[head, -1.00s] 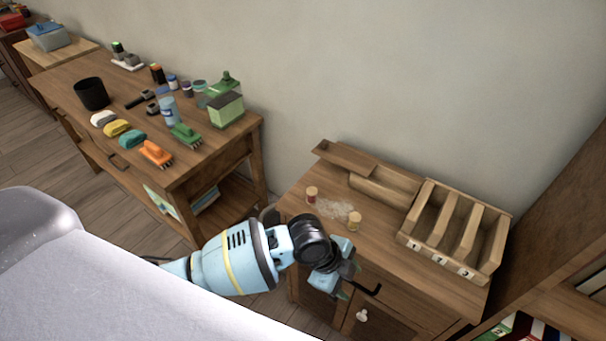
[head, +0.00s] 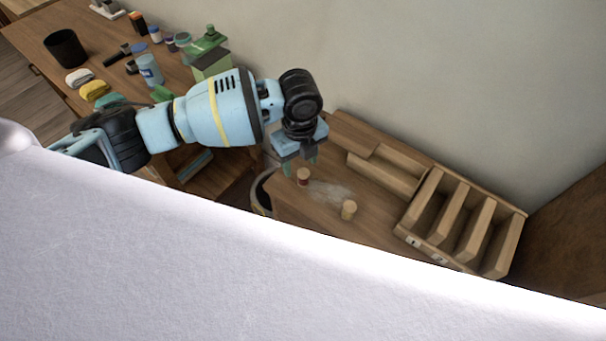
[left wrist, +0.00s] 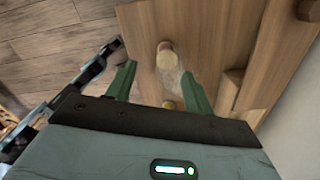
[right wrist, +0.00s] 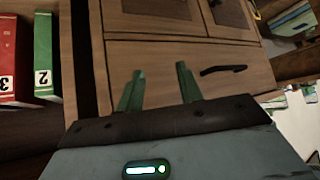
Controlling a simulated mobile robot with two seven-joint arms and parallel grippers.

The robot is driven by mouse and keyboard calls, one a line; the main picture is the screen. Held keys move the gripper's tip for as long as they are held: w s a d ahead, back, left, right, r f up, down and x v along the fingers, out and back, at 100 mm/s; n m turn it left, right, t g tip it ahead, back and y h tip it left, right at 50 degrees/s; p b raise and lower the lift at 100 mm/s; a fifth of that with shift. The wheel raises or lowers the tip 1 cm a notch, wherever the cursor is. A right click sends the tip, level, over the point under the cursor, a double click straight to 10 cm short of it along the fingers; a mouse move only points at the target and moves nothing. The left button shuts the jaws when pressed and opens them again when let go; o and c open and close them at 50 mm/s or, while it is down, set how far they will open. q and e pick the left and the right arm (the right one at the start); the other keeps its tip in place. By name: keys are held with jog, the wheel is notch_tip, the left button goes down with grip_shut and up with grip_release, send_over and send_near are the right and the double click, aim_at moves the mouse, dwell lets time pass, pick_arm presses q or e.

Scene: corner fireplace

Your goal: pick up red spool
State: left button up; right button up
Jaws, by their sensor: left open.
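The red spool (head: 303,177), with a pale wooden top, stands on the wooden cabinet top (head: 290,205) near its left end. In the left wrist view the red spool (left wrist: 165,52) shows just beyond and between the fingertips, apart from them as far as I can tell. My left gripper (head: 296,163) is open and empty, pointing down above and slightly left of the spool. It also shows in the left wrist view (left wrist: 159,67). My right gripper (right wrist: 159,68) is open and empty in front of a drawer front; it is out of the head view.
A yellow spool (head: 348,210) stands nearby, right of a whitish patch (head: 328,192). A wooden divided organizer (head: 408,238) and an open tray fill the cabinet's back and right. A workbench with tools (head: 40,35) is at left. Binders (right wrist: 43,60) stand left of the drawer.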

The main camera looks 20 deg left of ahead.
aim_at(303, 172)
pick_arm(q)
jog(key=shift+f, duration=0.65)
jog(key=shift+w+f, duration=0.2)
jog(key=shift+f, duration=0.05)
jog(key=shift+w+d+f, duration=0.1)
jog(key=shift+w+f, duration=0.05)
jog(key=shift+f, duration=1.15)
jog(key=shift+w+d+f, duration=0.1)
jog(key=shift+f, duration=1.15)
jog(key=c, duration=1)
jog(key=shift+r, duration=0.1)
